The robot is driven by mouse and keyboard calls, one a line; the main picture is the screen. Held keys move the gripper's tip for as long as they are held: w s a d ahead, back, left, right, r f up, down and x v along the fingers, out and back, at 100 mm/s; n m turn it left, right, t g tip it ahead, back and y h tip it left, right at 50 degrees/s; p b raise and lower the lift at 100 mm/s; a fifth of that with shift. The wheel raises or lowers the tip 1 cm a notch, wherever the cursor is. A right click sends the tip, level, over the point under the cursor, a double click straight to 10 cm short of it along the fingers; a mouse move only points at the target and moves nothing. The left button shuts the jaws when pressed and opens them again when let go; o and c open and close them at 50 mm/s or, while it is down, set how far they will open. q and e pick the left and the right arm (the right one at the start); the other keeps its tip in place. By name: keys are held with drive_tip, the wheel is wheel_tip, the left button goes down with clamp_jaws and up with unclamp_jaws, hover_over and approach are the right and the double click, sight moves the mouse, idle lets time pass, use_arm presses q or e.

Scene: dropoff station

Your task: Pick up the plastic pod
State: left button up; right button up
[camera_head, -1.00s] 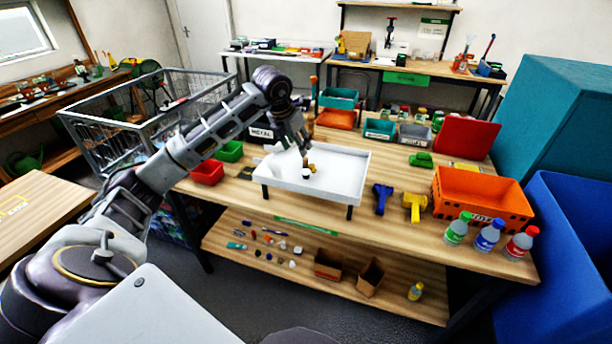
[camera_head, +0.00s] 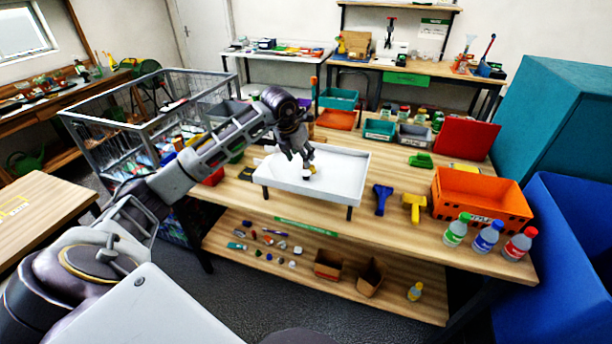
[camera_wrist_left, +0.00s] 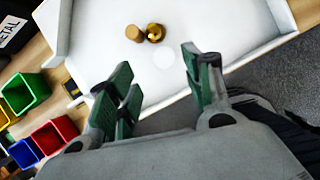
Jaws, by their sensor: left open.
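My left gripper (camera_head: 308,165) is over the white tray (camera_head: 345,170) on the workbench, pointing down. In the left wrist view its green-padded fingers (camera_wrist_left: 160,78) stand wide apart with nothing between them. A faint white round shape (camera_wrist_left: 163,58) lies on the tray just ahead of the gap between the fingertips; it may be the plastic pod, but it blends with the tray. A tan cork-like piece (camera_wrist_left: 133,33) and a brass-coloured piece (camera_wrist_left: 155,32) lie close together beyond it. In the head view the gripper largely hides these small items. My right gripper is not seen.
The tray has raised walls. Red (camera_wrist_left: 55,133) and green (camera_wrist_left: 25,91) bins stand beside it. A blue tool (camera_head: 381,198), a yellow tool (camera_head: 414,206), an orange crate (camera_head: 480,200) and several bottles lie to the right. A wire cage (camera_head: 90,135) stands left.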

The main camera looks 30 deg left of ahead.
sight(306, 173)
use_arm(q)
drive_tip(key=shift+x, duration=1.75)
drive_tip(key=shift+d+f+p, duration=0.1)
drive_tip(key=shift+f+p, duration=0.45)
drive_tip(key=shift+f, duration=0.25)
drive_tip(key=x, duration=0.2)
drive_tip(key=shift+d+f+p, duration=0.1)
drive_tip(key=shift+f+p, duration=0.2)
drive_tip(key=shift+p, duration=0.1)
drive_tip(key=shift+w+f, duration=0.15)
drive_tip(key=shift+f, duration=0.35)
drive_tip(key=shift+c, duration=0.2)
drive_tip(key=c, duration=0.6)
